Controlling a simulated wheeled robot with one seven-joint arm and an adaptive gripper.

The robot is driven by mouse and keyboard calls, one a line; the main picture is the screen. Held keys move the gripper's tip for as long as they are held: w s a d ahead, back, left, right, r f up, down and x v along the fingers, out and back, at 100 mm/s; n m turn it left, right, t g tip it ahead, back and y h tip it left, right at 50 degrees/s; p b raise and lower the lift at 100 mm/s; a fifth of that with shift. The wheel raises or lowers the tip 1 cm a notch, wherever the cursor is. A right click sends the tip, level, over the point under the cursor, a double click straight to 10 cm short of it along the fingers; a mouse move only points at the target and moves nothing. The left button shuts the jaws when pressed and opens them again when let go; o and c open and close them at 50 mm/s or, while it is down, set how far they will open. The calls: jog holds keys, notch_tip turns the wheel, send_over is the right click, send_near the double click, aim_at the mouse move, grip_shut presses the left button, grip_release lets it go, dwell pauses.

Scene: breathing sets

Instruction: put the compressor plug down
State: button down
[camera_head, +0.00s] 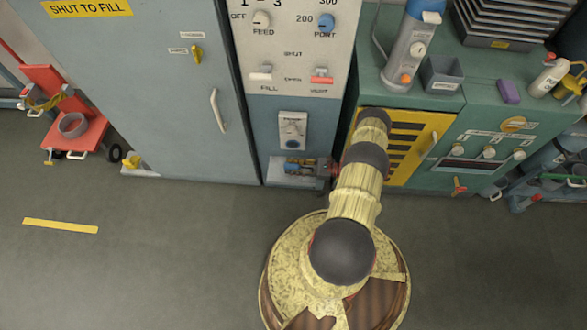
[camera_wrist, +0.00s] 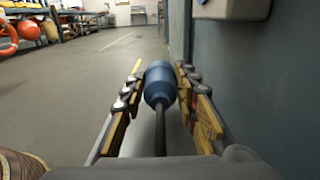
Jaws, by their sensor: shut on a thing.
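The compressor plug is a blue cylinder (camera_wrist: 160,84) with a dark cable or stem running back toward the wrist camera. My gripper (camera_wrist: 160,72) is shut on it, with one finger on each side. In the head view my gripper (camera_head: 308,168) is low in front of the blue-grey panel, just below a white wall socket box (camera_head: 293,130). The plug shows there as a small blue piece (camera_head: 292,169) above a pale ledge (camera_head: 283,182). I cannot tell whether the plug touches the ledge.
A grey cabinet door (camera_head: 140,90) stands left of the panel. A green bench (camera_head: 490,125) with a yellow vent panel (camera_head: 428,125) stands to the right. A red trolley (camera_head: 72,125) is at the far left. The floor (camera_head: 150,260) is open at left front.

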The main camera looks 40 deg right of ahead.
jog(key=shift+f, duration=0.35)
jog(key=shift+f, duration=0.15)
jog(key=shift+f, duration=0.35)
jog(key=shift+f, duration=0.1)
jog(key=c, duration=1.4)
grip_release()
